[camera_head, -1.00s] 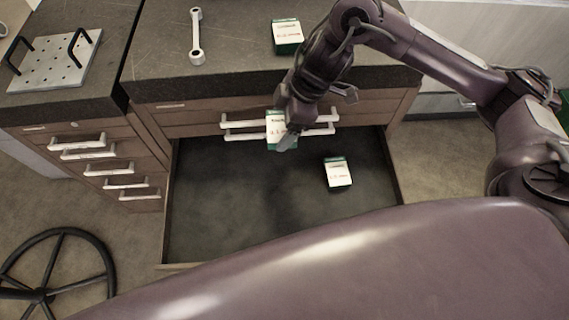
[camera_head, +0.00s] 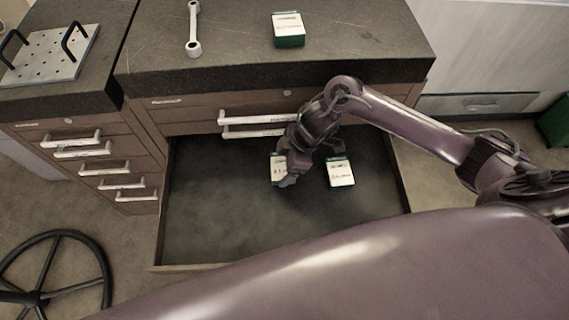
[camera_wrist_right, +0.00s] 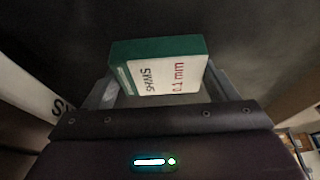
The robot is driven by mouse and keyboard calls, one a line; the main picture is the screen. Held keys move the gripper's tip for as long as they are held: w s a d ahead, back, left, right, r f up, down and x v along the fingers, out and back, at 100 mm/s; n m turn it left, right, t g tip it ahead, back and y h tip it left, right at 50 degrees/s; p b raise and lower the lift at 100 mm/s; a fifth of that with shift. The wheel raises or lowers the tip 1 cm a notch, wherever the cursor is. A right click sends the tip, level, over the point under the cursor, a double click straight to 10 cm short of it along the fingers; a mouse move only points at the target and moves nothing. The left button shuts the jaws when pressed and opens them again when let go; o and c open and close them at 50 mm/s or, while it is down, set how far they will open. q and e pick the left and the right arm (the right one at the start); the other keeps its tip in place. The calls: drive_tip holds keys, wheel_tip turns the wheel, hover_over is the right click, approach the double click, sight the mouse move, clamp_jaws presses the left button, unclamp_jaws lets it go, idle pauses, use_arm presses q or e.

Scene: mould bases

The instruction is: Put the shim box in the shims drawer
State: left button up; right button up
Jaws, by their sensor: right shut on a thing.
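The shim box (camera_head: 277,171) is green with a white label. In the right wrist view the box (camera_wrist_right: 160,72) reads "SHIMS 0.1 mm" and sits between the fingers. My right gripper (camera_head: 287,178) is shut on it, inside the open drawer (camera_head: 215,215) toward its back. I cannot tell whether the box touches the drawer floor. A second green and white box (camera_head: 341,173) lies in the drawer just to the right. A third such box (camera_head: 288,30) stands on the cabinet top. My left gripper is not in view.
A wrench (camera_head: 193,28) lies on the cabinet top (camera_head: 240,52). A perforated plate with black handles (camera_head: 50,55) is at the far left. Closed drawers with white handles are at left. The drawer's left and front floor is bare.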

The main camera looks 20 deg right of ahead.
drive_tip(key=shift+f, duration=0.4)
drive_tip(key=shift+f, duration=0.1)
drive_tip(key=o, duration=0.8)
drive_tip(key=shift+o, duration=0.2)
drive_tip(key=v, duration=1.2)
drive_tip(key=shift+p, duration=0.35)
drive_tip(key=shift+s, duration=0.15)
